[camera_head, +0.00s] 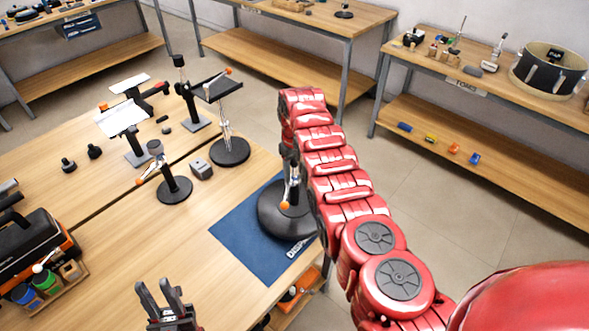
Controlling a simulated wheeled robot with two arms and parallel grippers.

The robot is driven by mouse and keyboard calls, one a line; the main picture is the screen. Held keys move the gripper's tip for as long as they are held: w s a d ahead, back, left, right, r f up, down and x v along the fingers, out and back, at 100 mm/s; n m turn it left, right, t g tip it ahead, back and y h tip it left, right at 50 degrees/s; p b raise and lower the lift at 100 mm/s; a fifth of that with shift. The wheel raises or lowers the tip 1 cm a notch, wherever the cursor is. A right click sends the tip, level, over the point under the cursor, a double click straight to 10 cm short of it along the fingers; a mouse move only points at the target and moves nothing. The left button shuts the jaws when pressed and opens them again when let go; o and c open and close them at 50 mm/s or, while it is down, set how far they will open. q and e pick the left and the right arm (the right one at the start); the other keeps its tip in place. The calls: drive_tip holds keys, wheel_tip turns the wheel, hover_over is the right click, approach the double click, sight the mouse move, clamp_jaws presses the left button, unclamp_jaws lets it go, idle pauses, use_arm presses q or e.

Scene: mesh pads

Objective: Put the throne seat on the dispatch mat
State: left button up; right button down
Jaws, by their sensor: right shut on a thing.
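The throne seat (277,220) appears as a wide black disc with a metal post and orange knob on top. It is over the right part of the blue dispatch mat (235,238); I cannot tell whether it touches the mat or hangs just above. My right arm hides its right side. My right gripper (291,164) points down over the disc, mostly hidden behind the arm, and is shut on the seat's post. My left gripper (154,284) is open and empty at the bottom, left of the mat.
Left of the mat stand a round-based stand (230,151), a smaller stand (174,189) and a grey block (201,169). A toolbox (32,245) and a tray of colored jars (45,282) sit far left. The mat's left part is bare. Other benches line the walls.

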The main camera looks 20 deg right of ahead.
drive_tip(key=shift+c, duration=1.5)
unclamp_jaws()
drive_tip(key=shift+r, duration=0.1)
wheel_tip(320, 180, up, 10)
drive_tip(key=b, duration=0.3)
drive_tip(key=shift+s+r+b, duration=0.1)
drive_tip(key=shift+r+b, duration=0.2)
drive_tip(key=shift+r, duration=0.6)
